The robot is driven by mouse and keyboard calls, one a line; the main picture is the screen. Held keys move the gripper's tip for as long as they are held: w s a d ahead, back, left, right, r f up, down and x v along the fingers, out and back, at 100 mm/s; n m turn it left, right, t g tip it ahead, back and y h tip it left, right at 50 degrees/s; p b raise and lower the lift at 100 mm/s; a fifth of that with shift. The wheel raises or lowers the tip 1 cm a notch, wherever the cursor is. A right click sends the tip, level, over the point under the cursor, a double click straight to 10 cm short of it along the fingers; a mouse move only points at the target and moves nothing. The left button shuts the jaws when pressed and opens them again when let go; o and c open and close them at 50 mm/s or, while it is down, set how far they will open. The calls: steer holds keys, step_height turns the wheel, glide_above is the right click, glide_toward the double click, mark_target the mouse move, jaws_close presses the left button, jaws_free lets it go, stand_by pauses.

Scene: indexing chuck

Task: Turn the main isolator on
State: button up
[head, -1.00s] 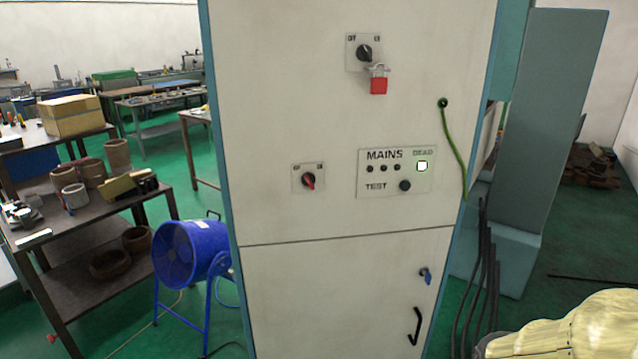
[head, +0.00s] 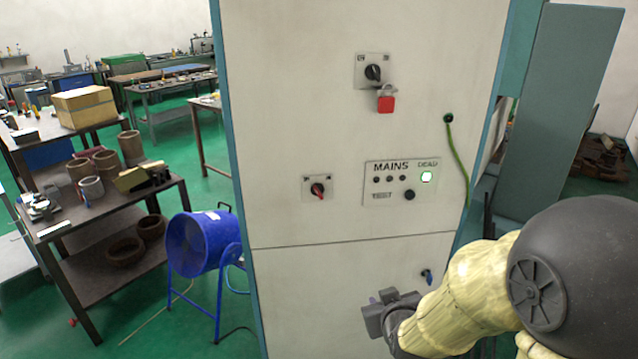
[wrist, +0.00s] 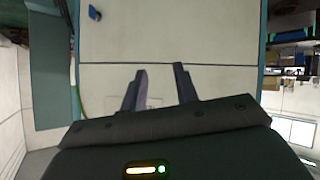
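The pale cabinet (head: 300,100) carries two rotary switches. The upper one (head: 373,72) has a black knob, with a red padlock (head: 386,103) hanging at its lower right. The lower one (head: 318,190) has a red-marked handle, tilted. No readable label shows which is the main isolator. Right of it, the MAINS panel (head: 400,181) has several dark lamps or buttons, a lit lamp by DEAD (head: 426,177) and a TEST button (head: 409,195). My gripper (wrist: 160,72) is open and empty, its fingers apart in the wrist view; in the head view it (head: 380,312) is low before the cabinet's lower door.
A blue key or latch (head: 428,277) is on the lower door. A green cable (head: 458,160) hangs at the cabinet's right. A blue fan (head: 203,243) stands left, beside a table (head: 95,215) with pots. Floor between fan and table is mostly open.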

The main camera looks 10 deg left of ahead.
steer(key=a+r+n+t+y+p, duration=0.3)
steer(key=a+r+n+t+p, duration=0.1)
steer(key=a+r, duration=0.7)
steer(key=shift+a+r+t+y+p, duration=0.2)
steer(key=shift+r+t+y+p, duration=0.1)
steer(key=shift+r+t+p, duration=0.4)
steer(key=shift+r, duration=0.15)
